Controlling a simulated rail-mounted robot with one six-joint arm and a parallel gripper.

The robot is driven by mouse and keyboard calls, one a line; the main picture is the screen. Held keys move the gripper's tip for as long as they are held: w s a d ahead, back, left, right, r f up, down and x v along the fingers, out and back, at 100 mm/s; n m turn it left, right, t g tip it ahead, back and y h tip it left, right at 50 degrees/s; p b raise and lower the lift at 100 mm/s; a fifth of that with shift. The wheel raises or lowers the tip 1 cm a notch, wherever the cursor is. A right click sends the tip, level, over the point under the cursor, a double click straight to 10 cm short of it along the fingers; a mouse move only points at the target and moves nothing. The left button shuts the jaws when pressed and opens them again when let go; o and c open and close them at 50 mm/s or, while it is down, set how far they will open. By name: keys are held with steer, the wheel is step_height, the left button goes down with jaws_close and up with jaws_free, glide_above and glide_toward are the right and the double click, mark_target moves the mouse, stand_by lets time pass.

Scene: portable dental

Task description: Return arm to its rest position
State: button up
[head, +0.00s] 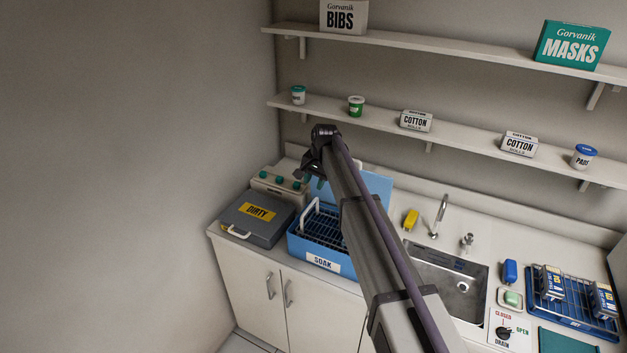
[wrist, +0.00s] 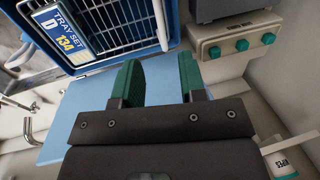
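My gripper (head: 317,180) is at the end of my arm, above the back of the counter near the blue soak bin (head: 294,243). In the wrist view my gripper (wrist: 159,82) shows two green fingers spread apart with nothing between them. The blue bin (wrist: 170,30) with its wire rack (wrist: 115,25) lies beyond the fingertips. My arm hides part of the bin and counter in the head view.
A light blue panel (head: 372,184) stands behind the bin. Left are a grey "Dirty" case (head: 235,222) and a box with green knobs (head: 262,182). Two shelves (head: 377,107) (head: 420,43) run along the wall above. A sink (head: 440,270) and blue rack (head: 565,310) are right.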

steer(key=s+d+f+n+b, duration=0.1)
steer(key=s+d+f+b, duration=0.3)
steer(key=s+d, duration=0.3)
steer(key=s+d+f+n+h+b, duration=0.1)
steer(key=s+d+f+b, duration=0.4)
steer(key=s, duration=1.3)
steer(key=s+d+f+n+h+b, duration=0.1)
steer(key=s+d+f+b, duration=0.4)
steer(key=s+d, duration=0.5)
steer(key=s+n, duration=0.1)
steer(key=s, duration=0.2)
steer(key=shift+s+d+n+g, duration=0.25)
steer(key=shift+n+g, duration=0.15)
